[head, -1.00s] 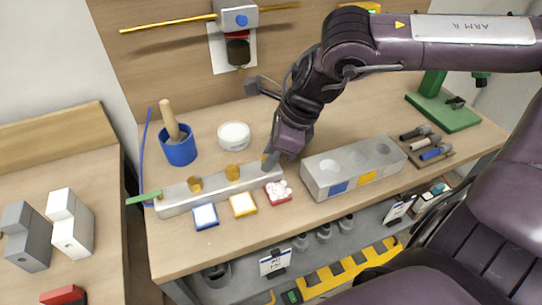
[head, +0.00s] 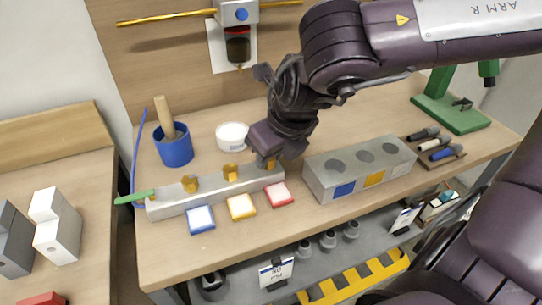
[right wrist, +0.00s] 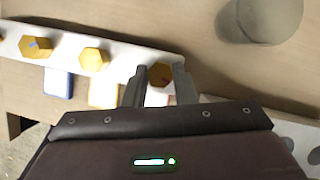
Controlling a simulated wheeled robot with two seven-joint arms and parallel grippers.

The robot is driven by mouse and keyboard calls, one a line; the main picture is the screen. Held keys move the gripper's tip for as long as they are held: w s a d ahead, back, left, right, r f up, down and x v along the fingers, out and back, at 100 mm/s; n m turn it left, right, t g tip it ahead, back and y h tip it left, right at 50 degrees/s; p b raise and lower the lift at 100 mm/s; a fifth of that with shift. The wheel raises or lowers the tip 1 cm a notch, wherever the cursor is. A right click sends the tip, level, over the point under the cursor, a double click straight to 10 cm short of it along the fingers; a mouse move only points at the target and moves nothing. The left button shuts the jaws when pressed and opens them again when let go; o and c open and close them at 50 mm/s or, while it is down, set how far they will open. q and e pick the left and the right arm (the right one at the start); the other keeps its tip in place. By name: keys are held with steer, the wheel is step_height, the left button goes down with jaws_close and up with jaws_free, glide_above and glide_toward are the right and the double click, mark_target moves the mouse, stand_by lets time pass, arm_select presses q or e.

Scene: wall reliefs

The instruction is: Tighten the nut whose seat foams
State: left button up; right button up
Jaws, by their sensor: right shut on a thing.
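A pale grey bar (head: 210,188) lies on the bench with three orange-yellow nuts: a left nut (head: 190,183), a middle nut (head: 231,172) and a right nut (head: 269,162). In front stand a blue-edged pad (head: 201,219), a yellow-edged pad (head: 241,207) and a red-edged pad (head: 279,195). No foam shows on them now. My right gripper (head: 266,159) is at the bar's right end, shut on the right nut. In the right wrist view its fingers (right wrist: 160,82) stand either side of that nut (right wrist: 159,73). My left gripper is out of view.
A blue pot (head: 174,152) with a wooden handle and a white round tub (head: 232,136) stand behind the bar. A grey block (head: 338,184) with three round recesses is close on the right. A green lever (head: 133,197) lies at the bar's left end.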

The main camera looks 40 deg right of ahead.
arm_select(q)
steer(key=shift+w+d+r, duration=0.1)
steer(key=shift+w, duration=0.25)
arm_select(e)
steer(key=shift+m, duration=0.3)
steer(key=o, duration=1)
